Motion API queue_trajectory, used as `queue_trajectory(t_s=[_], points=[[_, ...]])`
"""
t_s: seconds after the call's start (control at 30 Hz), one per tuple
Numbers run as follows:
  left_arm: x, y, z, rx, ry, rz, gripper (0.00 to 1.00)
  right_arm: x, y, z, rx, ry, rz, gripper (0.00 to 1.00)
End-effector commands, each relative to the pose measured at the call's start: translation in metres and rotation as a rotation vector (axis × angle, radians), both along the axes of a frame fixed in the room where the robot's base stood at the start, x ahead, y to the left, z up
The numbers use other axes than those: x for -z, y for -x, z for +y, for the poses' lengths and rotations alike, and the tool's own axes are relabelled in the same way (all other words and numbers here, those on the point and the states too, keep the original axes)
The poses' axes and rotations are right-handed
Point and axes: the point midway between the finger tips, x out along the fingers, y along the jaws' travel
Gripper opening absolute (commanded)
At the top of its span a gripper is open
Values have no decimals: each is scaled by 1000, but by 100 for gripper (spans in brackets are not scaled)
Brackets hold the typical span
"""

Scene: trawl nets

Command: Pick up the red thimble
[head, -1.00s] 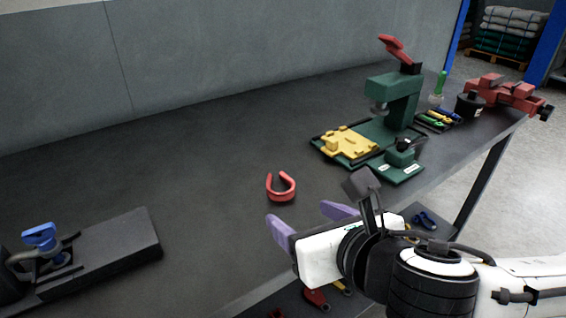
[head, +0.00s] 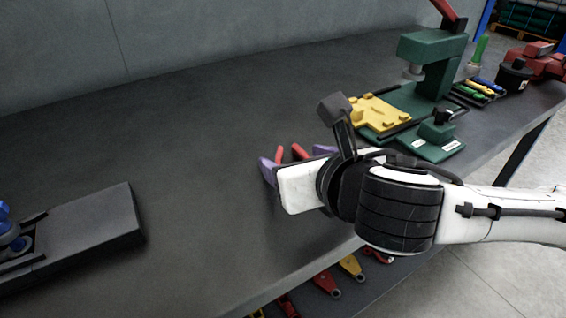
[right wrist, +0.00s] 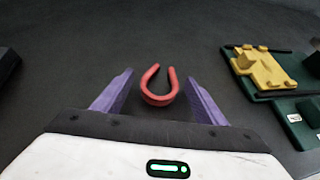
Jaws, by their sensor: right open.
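The red thimble (right wrist: 160,98) is a U-shaped piece lying on the dark bench top. In the right wrist view it sits between the two purple fingers of my right gripper (right wrist: 157,92), with a gap on each side. Its closed, round end faces the gripper and its open ends point away. In the head view only the tips of the thimble (head: 299,152) show above my right gripper (head: 296,166); the rest is hidden behind it. My right gripper is open and holds nothing. My left gripper is not seen.
A green press (head: 430,60) with a yellow block (head: 380,112) stands to the right, beside small coloured tools (head: 478,90) and a red vise (head: 540,60). A dark fixture (head: 95,232) lies at the left. Several tools sit on a lower shelf. The middle bench top is clear.

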Motion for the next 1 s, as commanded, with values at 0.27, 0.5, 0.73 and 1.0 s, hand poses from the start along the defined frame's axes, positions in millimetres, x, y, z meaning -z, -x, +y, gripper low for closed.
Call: queue_trajectory(t_s=[0.27, 0.5, 0.73, 1.0], points=[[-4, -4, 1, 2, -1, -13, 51, 1, -1, 0, 3, 0, -1, 61], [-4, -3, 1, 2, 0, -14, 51, 1, -1, 0, 2, 0, -1, 21], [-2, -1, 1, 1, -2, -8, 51, -1, -1, 0, 2, -1, -2, 21], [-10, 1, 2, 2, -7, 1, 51, -44, -2, 0, 2, -2, -8, 21]])
